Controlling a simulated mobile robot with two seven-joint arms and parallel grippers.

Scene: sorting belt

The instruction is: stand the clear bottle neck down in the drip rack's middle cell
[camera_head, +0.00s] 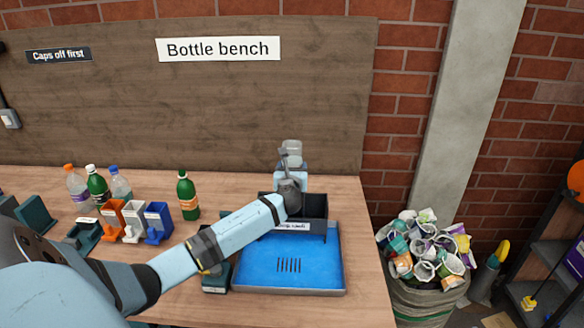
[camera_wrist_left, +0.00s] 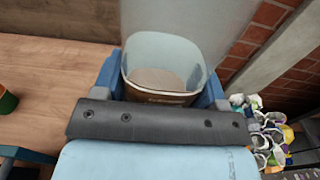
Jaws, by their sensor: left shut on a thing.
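The clear bottle (camera_head: 291,148) shows in the head view just above the back of the dark drip rack (camera_head: 315,226). My left gripper (camera_head: 291,172) is shut on it, and my forearm and wrist cover part of the bottle and rack. In the left wrist view the translucent bottle body (camera_wrist_left: 165,52) stands between the blue fingers of my gripper (camera_wrist_left: 165,88). I cannot tell which way its neck points or whether its lower end is inside a cell. The rack's cells are mostly hidden. My right gripper is not in view.
A blue drip tray (camera_head: 318,268) lies in front of the rack. Several capped bottles, including a green one (camera_head: 187,195), stand left on the wooden bench. Orange, white and blue holders (camera_head: 155,222) are near them. A full waste bag (camera_head: 428,285) stands right of the bench.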

